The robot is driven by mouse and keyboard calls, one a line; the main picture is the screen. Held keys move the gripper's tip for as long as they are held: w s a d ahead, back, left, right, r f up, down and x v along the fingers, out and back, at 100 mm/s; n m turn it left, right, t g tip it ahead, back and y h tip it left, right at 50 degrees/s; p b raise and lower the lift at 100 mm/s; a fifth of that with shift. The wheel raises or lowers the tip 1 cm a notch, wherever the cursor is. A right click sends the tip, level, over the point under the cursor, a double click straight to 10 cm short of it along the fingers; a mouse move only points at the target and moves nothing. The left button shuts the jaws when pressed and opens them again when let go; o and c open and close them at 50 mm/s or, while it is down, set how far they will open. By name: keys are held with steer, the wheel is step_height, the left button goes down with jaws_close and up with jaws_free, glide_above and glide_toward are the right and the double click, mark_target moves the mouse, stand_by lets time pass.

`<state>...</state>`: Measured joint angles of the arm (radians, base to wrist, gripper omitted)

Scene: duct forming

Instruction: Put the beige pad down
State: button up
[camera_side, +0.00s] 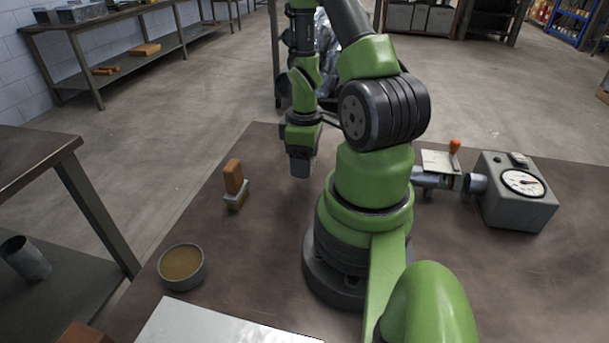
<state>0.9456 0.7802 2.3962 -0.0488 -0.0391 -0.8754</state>
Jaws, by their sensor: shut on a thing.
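My gripper (300,164) points down over the far left part of the brown table, left of my base. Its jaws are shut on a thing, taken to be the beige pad. The jaws hide the pad from this side, so its shape and its gap to the table cannot be told.
A round tub of tan paste (182,267) stands at the front left, behind a pale sheet (222,322). A grey gauge box (516,192) with a metal tube stands at the right. The brown table (265,225) is bare between the orange-brown block and my base.

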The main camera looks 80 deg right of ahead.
mark_target(305, 185)
steer(key=shift+f, duration=2.2)
steer(key=shift+f, duration=0.2)
steer(key=o, duration=1)
steer(key=shift+c, duration=0.2)
steer(key=shift+r, duration=0.1)
